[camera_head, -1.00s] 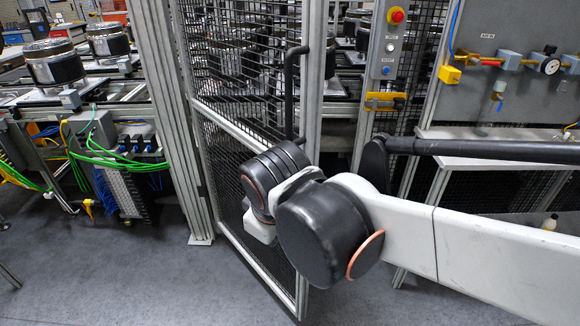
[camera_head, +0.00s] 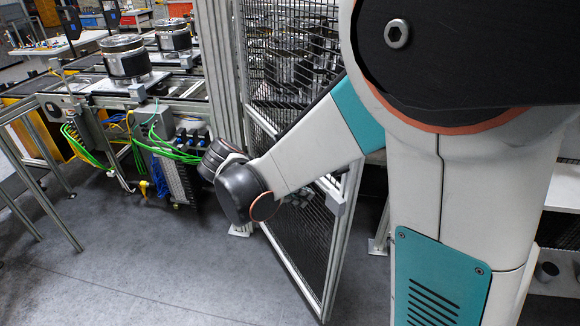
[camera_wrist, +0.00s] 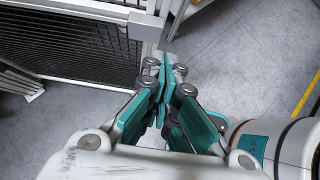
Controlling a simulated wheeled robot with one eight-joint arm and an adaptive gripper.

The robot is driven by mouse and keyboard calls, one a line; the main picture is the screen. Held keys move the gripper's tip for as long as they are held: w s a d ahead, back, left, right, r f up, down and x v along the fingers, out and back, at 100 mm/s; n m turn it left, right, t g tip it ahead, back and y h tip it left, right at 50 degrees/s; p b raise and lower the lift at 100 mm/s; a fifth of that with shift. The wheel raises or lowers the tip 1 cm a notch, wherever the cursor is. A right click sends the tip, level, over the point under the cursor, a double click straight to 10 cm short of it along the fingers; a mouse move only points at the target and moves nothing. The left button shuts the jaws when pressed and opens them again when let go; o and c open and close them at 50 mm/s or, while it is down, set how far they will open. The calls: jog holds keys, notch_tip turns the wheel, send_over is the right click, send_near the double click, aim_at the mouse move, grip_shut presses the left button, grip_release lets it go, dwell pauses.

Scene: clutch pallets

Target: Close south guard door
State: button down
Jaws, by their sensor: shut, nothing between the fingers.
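The guard door (camera_head: 336,247) is a dark mesh panel in a light metal frame, and it stands ajar, swung out towards me. Its upper part and handle are hidden behind my arm in the head view. In the wrist view the door (camera_wrist: 75,45) fills the upper left, with a grey block (camera_wrist: 145,27) on its frame. My gripper (camera_wrist: 163,66) is shut and empty. Its fingertips are close to the door's frame end, just below the block; I cannot tell whether they touch. The gripper itself is hidden in the head view.
A conveyor with round metal parts (camera_head: 127,58) stands at the left. Below it is an electrical box with green cables (camera_head: 178,152). A fixed fence post (camera_head: 222,90) stands at the door's left. The grey floor (camera_head: 150,265) in front is clear.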

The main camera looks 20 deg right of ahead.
jog(key=b, duration=0.3)
send_near(341, 201)
jog(key=x, duration=0.5)
jog(key=shift+s+f, duration=0.1)
jog(key=shift+f, duration=0.45)
jog(key=shift+d, duration=0.45)
